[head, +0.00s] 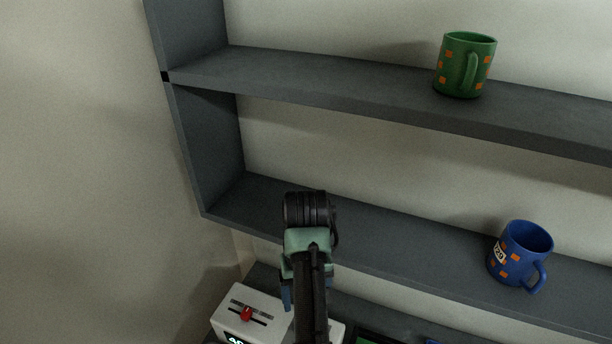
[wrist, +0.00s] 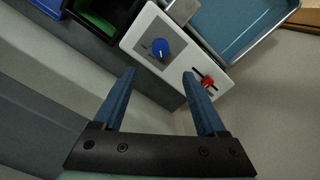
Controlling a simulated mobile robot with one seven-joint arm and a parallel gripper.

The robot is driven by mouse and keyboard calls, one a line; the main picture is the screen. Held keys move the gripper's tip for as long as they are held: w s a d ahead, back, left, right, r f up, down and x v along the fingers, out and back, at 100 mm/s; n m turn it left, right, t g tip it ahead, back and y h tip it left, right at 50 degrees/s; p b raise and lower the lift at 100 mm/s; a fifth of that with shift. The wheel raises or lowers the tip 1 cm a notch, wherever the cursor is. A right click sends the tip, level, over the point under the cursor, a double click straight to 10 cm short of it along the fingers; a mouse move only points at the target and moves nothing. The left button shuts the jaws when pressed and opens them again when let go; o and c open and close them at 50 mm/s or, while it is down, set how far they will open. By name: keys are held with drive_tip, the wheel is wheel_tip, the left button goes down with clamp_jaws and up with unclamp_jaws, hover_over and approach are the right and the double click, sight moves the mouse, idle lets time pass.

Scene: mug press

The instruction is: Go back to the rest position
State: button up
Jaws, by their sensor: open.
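My gripper (wrist: 160,88) is open in the wrist view, with its two blue fingers apart and nothing between them. The fingers point toward the white press unit (wrist: 150,32), which has a blue knob (wrist: 160,48) and a red slider knob (wrist: 207,81). In the head view my arm reaches in from the bottom, in front of the lower shelf, and a blue finger shows just above the white unit (head: 232,318). A blue mug (head: 515,255) with orange squares stands on the lower shelf to the right. A green mug (head: 465,65) with orange squares stands on the upper shelf.
The grey shelf unit (head: 205,140) has a side wall left of my arm. In the wrist view, a blue tray (wrist: 243,25) lies beyond the white unit, and a black and green container (wrist: 105,22) sits beside it. The shelf's left half is bare.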

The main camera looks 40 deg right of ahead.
idle(0.6)
drive_tip(key=w+a+r+n+t+h, duration=0.25)
drive_tip(key=w+a+r+t, duration=0.3)
drive_tip(key=w+r, duration=0.35)
drive_tip(key=w+a+r+n+t, duration=0.1)
drive_tip(key=w+a+r+t, duration=0.25)
drive_tip(key=a+r, duration=0.3)
drive_tip(key=w+a+r+n+t, duration=0.1)
drive_tip(key=w+a+r+t, duration=0.25)
drive_tip(key=a+r, duration=0.3)
drive_tip(key=s+a+r+n+t+y, duration=0.25)
drive_tip(key=a+r+t, duration=0.25)
drive_tip(key=a+r, duration=0.35)
drive_tip(key=s+r+t+b, duration=1)
drive_tip(key=s+r+b, duration=0.2)
drive_tip(key=s+b, duration=0.1)
drive_tip(key=shift+s+r+b, duration=0.3)
drive_tip(key=shift+b, duration=0.25)
